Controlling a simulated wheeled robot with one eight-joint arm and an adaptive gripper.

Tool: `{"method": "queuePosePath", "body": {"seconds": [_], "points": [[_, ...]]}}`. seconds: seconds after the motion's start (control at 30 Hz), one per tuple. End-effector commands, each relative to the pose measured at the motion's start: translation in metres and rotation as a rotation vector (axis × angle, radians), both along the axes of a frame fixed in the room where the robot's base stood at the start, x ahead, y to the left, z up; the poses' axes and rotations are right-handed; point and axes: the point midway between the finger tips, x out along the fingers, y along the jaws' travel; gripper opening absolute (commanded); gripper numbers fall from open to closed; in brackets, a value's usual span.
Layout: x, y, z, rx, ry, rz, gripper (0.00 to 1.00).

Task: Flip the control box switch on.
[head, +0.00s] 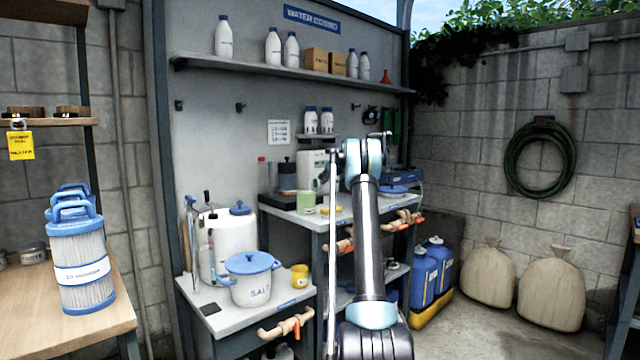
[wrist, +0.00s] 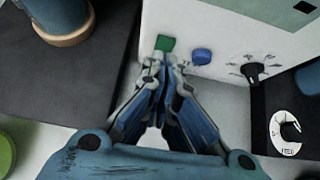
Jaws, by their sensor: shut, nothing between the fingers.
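The control box (wrist: 225,22) is a pale white box at the top of the wrist view. Its front carries a green switch (wrist: 165,43), a blue button (wrist: 202,56) and a black dial (wrist: 254,70). My gripper (wrist: 166,62) is shut and empty, its fingertips close below the green switch; I cannot tell if they touch it. Whether the switch is on or off is not clear. In the head view a pale box (head: 311,168) on the back bench seems to be the same box, partly behind my arm. My fingertips are hidden there.
A blue and wooden round object (wrist: 62,25) stands on a dark mat left of the box. A white feed dial (wrist: 288,131) lies to the right. A green round thing (wrist: 5,153) is at lower left. A shelf (head: 290,69) with bottles hangs above the bench.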

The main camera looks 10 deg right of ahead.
Motion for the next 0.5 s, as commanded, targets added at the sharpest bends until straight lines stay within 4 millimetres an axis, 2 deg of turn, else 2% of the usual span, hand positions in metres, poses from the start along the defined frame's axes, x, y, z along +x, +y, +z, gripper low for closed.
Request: {"method": "queuePosePath", "body": {"seconds": [0.07, 0.3, 0.5], "points": [[-0.010, -0.010, 0.002, 0.000, 0.000, -0.001, 0.00], [-0.032, -0.024, 0.044, 0.001, 0.000, -0.002, 0.00], [-0.046, -0.032, 0.070, 0.001, 0.001, 0.000, 0.00]]}}
